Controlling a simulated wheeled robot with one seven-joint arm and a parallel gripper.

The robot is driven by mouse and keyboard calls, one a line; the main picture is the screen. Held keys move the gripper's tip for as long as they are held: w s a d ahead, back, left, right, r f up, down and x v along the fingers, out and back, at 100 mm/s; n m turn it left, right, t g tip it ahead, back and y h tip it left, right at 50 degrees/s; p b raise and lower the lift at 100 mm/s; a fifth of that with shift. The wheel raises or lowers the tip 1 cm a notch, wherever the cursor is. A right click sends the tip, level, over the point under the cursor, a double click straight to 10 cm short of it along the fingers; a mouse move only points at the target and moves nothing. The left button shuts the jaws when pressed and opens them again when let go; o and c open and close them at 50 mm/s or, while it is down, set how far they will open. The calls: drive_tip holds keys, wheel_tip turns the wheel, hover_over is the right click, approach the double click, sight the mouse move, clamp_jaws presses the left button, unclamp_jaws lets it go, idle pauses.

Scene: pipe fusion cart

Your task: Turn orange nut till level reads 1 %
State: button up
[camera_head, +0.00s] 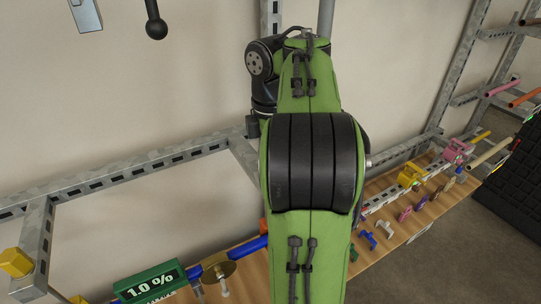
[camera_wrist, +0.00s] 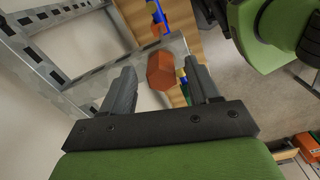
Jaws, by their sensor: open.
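The orange nut (camera_wrist: 160,70) shows in the wrist view as a hexagonal block by a grey slotted rail. My gripper (camera_wrist: 160,72) is open, with one finger on each side of the nut in the picture and a visible gap on both sides. I cannot tell how far beyond the fingertips the nut lies. In the head view a green level display (camera_head: 150,284) at the bottom left reads 1.0 %. My green arm fills the middle of that view and hides my gripper; the nut cannot be made out clearly there.
A slotted metal frame (camera_head: 140,162) runs along the wall, with a yellow block (camera_head: 15,262) on its left post. A wooden shelf (camera_head: 405,232) holds several small coloured parts at the right. A brass disc (camera_head: 218,272) and a blue pipe (camera_head: 250,246) are beside the display.

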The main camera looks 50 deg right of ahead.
wheel_tip(320, 180, up, 6)
drive_tip(key=p, duration=0.3)
drive_tip(key=shift+f, duration=0.2)
idle(0.9)
